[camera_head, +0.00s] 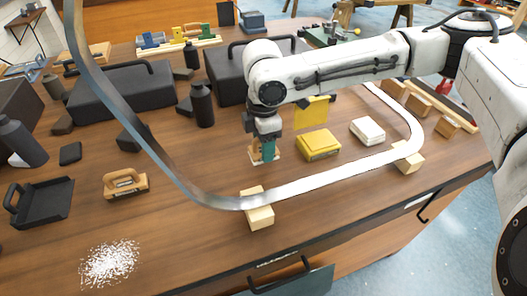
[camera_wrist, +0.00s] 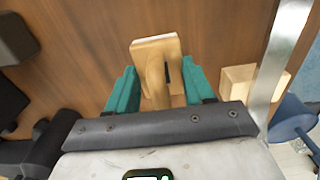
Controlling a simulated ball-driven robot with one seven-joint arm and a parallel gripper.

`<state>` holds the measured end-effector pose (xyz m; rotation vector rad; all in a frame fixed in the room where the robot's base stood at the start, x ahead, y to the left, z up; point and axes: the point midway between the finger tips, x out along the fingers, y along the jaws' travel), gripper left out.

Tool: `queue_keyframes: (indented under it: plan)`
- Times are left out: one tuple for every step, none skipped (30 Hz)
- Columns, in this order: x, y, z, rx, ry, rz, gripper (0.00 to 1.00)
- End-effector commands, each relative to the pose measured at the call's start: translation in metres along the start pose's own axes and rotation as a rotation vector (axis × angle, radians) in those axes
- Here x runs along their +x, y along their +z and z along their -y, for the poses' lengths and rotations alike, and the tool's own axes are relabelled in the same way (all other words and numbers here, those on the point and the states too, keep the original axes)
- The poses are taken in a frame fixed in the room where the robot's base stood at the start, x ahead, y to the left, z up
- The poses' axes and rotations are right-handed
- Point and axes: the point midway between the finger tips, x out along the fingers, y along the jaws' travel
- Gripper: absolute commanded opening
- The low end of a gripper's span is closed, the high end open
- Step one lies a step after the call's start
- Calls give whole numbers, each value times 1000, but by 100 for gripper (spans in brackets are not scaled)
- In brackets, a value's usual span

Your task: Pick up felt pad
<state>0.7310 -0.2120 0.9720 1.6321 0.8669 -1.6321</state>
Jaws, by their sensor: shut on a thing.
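The felt pad (camera_head: 256,156) is a flat, pale wooden piece on the table top, left of the yellow box. In the wrist view the felt pad (camera_wrist: 156,48) shows as a light wooden plate with a raised wooden handle and a pale edge. My gripper (camera_head: 265,150) points down over it, its teal fingers on either side of the handle. In the wrist view my gripper (camera_wrist: 160,84) is shut on the handle. I cannot tell whether the pad's underside is clear of the table.
A curved metal strip (camera_head: 310,184) on wooden blocks (camera_head: 258,216) runs in front of and right of the gripper. A yellow box (camera_head: 319,145) and a white block (camera_head: 367,131) lie to the right. A black bottle (camera_head: 202,105) stands to the left.

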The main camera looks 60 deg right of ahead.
Motion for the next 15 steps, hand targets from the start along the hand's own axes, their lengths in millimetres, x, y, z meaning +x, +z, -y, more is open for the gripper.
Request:
queue_keyframes:
  plan:
    - [-10, 5, 6, 1, 2, -1, 21]
    - [-16, 9, 10, 1, 2, -1, 21]
    - [-26, 14, 17, 1, 3, 0, 21]
    - [-32, 17, 21, 1, 2, -1, 21]
    - [-40, 20, 26, 1, 4, -1, 21]
    - [-49, 24, 32, 1, 3, -2, 21]
    - [-56, 28, 37, 1, 3, -1, 21]
    - [-62, 31, 42, 1, 3, -1, 21]
    - [-66, 37, 50, 1, 1, -1, 21]
    - [-68, 42, 57, 2, 1, 0, 21]
    - [-71, 46, 63, 2, 1, -1, 21]
    - [-76, 51, 70, 2, 1, -1, 21]
    - [-78, 54, 75, 2, 1, 0, 21]
    - [-81, 58, 80, 2, 2, 0, 21]
    - [-84, 62, 86, 1, 1, -1, 21]
